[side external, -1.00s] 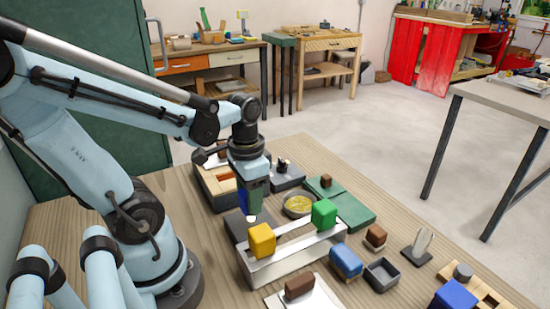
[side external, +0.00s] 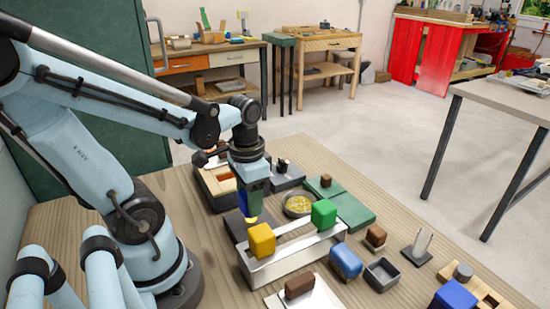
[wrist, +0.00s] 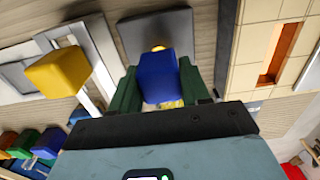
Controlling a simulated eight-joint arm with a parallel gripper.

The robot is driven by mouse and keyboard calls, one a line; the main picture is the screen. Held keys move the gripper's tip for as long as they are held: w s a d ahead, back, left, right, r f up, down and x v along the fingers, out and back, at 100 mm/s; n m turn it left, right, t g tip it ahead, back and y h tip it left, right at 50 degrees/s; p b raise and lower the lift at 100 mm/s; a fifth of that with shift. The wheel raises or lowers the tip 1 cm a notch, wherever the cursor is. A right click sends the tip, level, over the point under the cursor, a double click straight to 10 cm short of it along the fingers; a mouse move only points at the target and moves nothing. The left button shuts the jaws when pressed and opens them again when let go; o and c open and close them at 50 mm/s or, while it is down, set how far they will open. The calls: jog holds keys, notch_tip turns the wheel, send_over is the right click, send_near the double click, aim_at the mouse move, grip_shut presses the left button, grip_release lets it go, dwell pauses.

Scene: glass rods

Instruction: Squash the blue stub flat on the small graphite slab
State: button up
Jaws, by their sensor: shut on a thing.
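My gripper (side external: 254,188) is shut on a blue block (wrist: 158,76), gripped between its two green fingers in the wrist view. A small yellow tip (side external: 253,219) shows below the block in the side view, and the wrist view shows a yellow bit (wrist: 158,48) at the block's far edge. The dark graphite slab (side external: 233,226) lies flat on the table under the gripper; it also shows in the wrist view (wrist: 180,28). The tip is over or close to the slab; I cannot tell whether they touch. No separate blue stub shows on the slab.
A pale rack (side external: 290,258) with a yellow block (side external: 262,240) and a green block (side external: 324,214) stands just in front of the slab. A round dish with yellow contents (side external: 297,206) is right of the slab. A blue block (side external: 346,261) sits beside a grey tray (side external: 382,276).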

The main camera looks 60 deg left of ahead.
jog(key=shift+r, duration=3)
